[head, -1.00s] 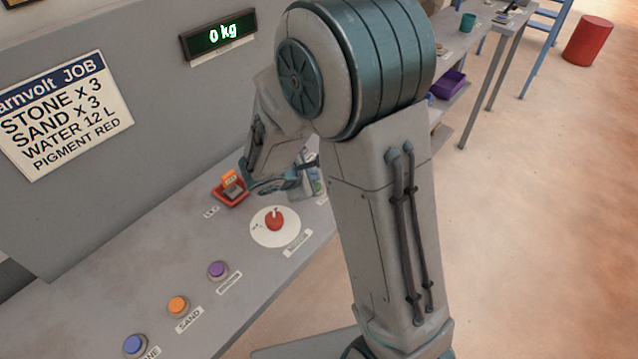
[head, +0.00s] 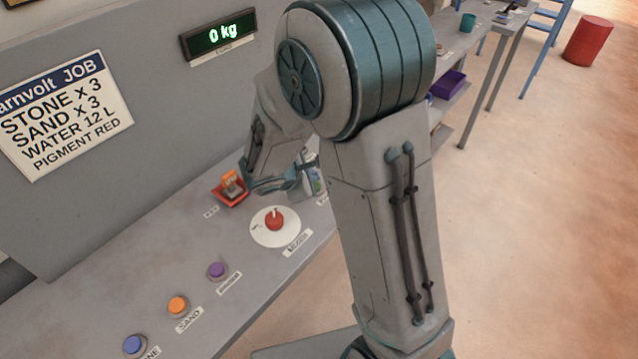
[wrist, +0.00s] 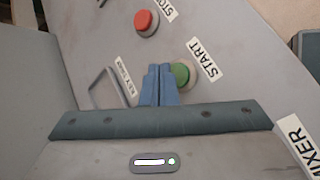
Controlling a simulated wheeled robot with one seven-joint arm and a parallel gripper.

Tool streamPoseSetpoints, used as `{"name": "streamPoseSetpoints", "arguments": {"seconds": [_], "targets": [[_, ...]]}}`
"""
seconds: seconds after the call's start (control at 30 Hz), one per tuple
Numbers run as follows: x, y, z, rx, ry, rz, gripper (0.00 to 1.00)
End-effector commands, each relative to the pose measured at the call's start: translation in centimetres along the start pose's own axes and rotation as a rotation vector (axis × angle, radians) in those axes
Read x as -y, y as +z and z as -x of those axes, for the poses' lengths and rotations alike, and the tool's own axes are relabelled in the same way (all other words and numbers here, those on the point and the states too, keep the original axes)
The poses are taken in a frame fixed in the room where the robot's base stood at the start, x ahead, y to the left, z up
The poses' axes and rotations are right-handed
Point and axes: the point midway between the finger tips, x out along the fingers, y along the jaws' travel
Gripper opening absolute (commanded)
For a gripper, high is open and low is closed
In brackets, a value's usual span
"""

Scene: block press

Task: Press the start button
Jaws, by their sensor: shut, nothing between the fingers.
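The green start button (wrist: 181,74) shows in the wrist view, with a white START label (wrist: 203,58) to its right. My gripper (wrist: 160,70) is shut and empty. Its blue fingertips are just left of the green button in the picture and overlap its left edge; I cannot tell whether they touch it. In the head view the start button and my fingertips are hidden behind my arm.
A red stop button (wrist: 146,22) sits beyond the start button, and a metal frame (wrist: 108,88) stands left of my fingers.

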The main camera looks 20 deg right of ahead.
Motion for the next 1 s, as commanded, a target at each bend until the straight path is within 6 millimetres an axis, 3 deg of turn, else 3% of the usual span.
{"name": "streamPoseSetpoints", "arguments": {"seconds": [1.0], "targets": [[0.56, -0.4, -0.55, 0.0, 0.0, 0.0, 0.0]]}}
